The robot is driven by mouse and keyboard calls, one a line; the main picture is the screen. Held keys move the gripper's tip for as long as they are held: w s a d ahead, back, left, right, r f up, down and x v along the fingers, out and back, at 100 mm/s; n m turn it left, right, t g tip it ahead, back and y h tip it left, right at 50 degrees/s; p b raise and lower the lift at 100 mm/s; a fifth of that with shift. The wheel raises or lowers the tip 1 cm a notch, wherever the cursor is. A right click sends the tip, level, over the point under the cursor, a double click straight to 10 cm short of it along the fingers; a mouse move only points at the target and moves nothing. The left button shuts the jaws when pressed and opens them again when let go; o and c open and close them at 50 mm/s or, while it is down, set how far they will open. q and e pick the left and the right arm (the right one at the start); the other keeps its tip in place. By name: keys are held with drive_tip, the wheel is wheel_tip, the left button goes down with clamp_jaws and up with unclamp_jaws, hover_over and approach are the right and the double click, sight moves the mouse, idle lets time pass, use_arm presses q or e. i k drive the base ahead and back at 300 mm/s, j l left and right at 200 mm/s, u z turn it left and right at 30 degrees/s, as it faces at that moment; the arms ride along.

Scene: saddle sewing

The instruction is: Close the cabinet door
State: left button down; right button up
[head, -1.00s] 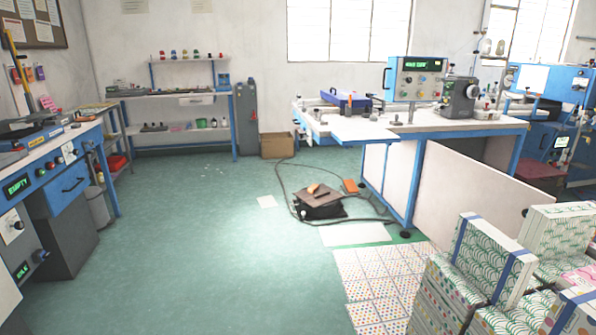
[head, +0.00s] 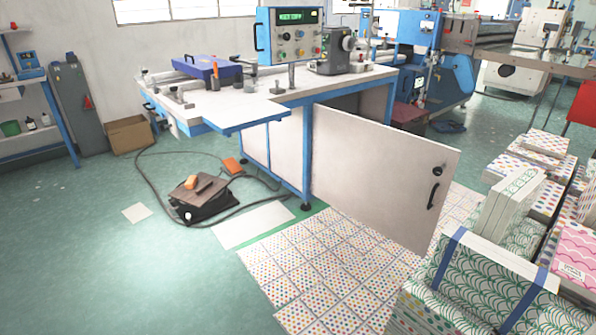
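The white cabinet door (head: 370,175) stands swung open, out toward the right front of the blue-framed machine bench. It has a black handle (head: 433,195) and a round black knob near its free edge. The dark cabinet opening (head: 345,103) shows just above the door's top edge, under the white bench top; most of the inside is hidden behind the door. Neither of my grippers is in view.
Bundled stacks of patterned paper (head: 490,275) stand at the lower right, near the door's free edge. Patterned sheets (head: 320,262) cover the floor before the door.

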sight(381, 176)
drive_tip(key=i+j+z, duration=0.2)
drive_tip(key=z, duration=0.2)
drive_tip(key=i+j+z, duration=0.45)
drive_tip(key=i+j, duration=0.15)
drive_tip(key=i+j+z, duration=0.1)
drive_tip(key=j, duration=0.35)
drive_tip(key=i+j+z, duration=0.15)
drive_tip(key=i+j, duration=0.15)
drive_tip(key=j, duration=0.1)
